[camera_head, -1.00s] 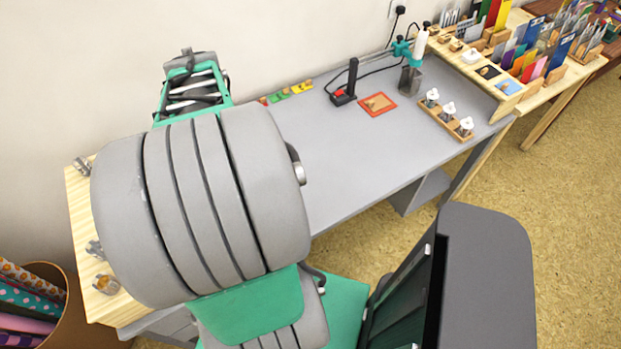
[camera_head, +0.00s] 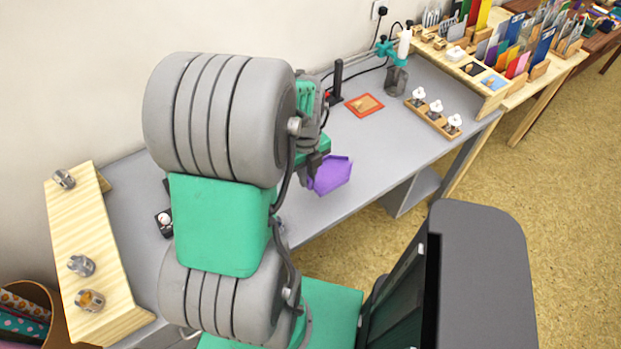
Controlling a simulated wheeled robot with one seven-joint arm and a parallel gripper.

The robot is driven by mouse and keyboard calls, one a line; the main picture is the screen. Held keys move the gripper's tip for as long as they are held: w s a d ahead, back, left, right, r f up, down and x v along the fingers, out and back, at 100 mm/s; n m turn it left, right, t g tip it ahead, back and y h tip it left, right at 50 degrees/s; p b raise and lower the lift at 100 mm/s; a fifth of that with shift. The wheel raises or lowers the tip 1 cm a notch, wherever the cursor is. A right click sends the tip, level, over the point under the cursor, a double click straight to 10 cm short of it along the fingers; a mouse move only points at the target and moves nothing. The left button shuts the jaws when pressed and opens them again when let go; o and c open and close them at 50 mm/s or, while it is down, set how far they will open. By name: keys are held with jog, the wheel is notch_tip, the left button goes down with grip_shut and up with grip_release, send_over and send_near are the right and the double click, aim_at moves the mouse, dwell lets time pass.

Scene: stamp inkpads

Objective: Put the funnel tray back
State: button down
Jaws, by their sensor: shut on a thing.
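A purple angular piece (camera_head: 332,175), which looks like the funnel tray, shows just right of my arm, over the middle of the grey desk. My gripper (camera_head: 314,174) is shut on its left side. My arm hides much of the gripper and part of the purple piece. The piece appears to be held above the desk, but its exact height cannot be told.
The grey desk (camera_head: 365,150) is clear right of the purple piece. Behind are an orange-red mat (camera_head: 364,105), a black upright tool (camera_head: 337,82) and a wooden rack (camera_head: 432,118) with white-topped items. A wooden shelf (camera_head: 90,235) with metal cups stands left.

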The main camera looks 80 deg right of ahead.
jog(key=d+f, duration=0.3)
jog(key=w+d+f, duration=0.1)
jog(key=f, duration=0.1)
jog(key=shift+d+f, duration=0.15)
jog(key=shift+f, duration=0.1)
jog(key=shift+d+f, duration=0.1)
jog(key=shift+f, duration=1.65)
jog(key=c, duration=1.4)
grip_release()
jog(key=shift+c, duration=0.2)
jog(key=shift+r, duration=0.1)
